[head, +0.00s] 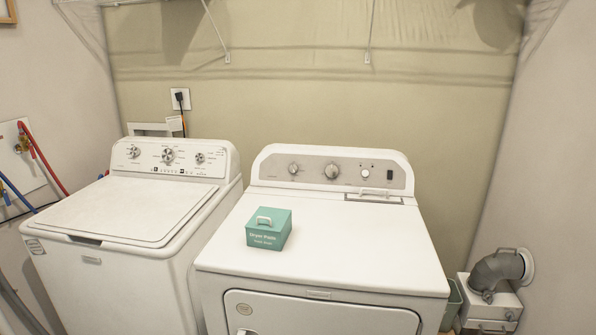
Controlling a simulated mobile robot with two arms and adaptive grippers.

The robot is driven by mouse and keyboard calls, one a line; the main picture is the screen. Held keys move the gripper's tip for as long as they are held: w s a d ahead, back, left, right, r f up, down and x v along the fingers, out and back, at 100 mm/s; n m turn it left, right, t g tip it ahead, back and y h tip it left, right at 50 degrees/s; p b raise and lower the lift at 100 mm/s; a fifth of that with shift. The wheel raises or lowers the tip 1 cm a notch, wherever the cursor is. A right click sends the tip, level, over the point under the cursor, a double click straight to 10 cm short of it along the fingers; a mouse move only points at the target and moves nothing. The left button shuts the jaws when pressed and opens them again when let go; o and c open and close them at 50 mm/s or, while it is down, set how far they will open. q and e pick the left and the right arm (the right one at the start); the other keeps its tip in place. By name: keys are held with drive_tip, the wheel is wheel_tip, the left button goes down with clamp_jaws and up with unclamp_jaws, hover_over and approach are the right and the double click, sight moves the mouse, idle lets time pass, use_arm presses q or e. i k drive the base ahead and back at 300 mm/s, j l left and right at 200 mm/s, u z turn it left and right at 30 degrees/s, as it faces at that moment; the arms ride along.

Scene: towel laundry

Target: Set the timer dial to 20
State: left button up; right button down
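The white dryer (350,240) stands right of centre in the head view, with a grey control panel along its back. Neither of my grippers is in view.
A teal dryer sheet box (268,229) sits on the left of the dryer's top. The rest of the top is mostly clear. A grey vent pipe (497,270) stands at the right wall. A wire shelf's supports (227,57) hang above the machines.

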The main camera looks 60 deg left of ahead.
sight(332, 170)
drive_tip(key=j+u, duration=0.15)
drive_tip(key=u, duration=1.35)
